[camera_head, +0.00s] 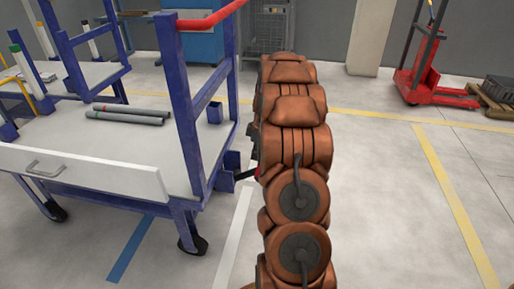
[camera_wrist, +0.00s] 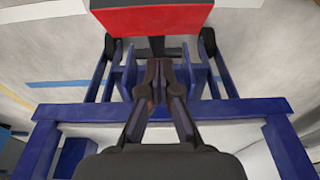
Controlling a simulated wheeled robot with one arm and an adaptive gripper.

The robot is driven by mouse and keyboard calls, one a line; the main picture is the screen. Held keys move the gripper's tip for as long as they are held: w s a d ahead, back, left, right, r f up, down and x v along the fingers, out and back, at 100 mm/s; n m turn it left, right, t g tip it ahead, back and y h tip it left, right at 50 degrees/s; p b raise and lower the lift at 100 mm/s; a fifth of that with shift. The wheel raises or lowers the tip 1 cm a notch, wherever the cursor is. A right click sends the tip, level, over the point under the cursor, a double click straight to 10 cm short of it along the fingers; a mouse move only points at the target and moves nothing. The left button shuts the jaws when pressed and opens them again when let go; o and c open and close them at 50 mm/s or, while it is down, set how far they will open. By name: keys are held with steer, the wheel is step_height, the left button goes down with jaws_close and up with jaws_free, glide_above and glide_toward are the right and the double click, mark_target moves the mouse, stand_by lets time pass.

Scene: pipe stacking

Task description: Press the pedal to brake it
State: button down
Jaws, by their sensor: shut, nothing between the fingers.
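A red pedal plate (camera_wrist: 150,18) shows at the top of the wrist view, joined to a dark bracket between two blue brackets. My gripper (camera_wrist: 158,68) is shut and empty, its fingertips pointing toward the pedal and just below it in the picture. A gap seems to separate them, but I cannot tell the exact distance. In the head view, a small red part (camera_head: 257,172) shows at the end of the blue cart (camera_head: 185,100), mostly hidden by my arm. My gripper is hidden there too.
The cart's blue crossbar (camera_wrist: 85,110) spans the wrist view below the fingertips. Dark grey pipes (camera_head: 125,119) lie on the cart's white top. A red pallet jack (camera_head: 430,80) stands at the back right. The floor right of my arm is clear.

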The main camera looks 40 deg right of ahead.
steer(key=shift+s+d+f+b, duration=0.3)
steer(key=shift+s+d+f, duration=0.15)
steer(key=shift+f, duration=0.25)
steer(key=shift+s+d+f+b, duration=0.3)
steer(key=shift+s+f, duration=0.15)
steer(key=shift+f, duration=0.25)
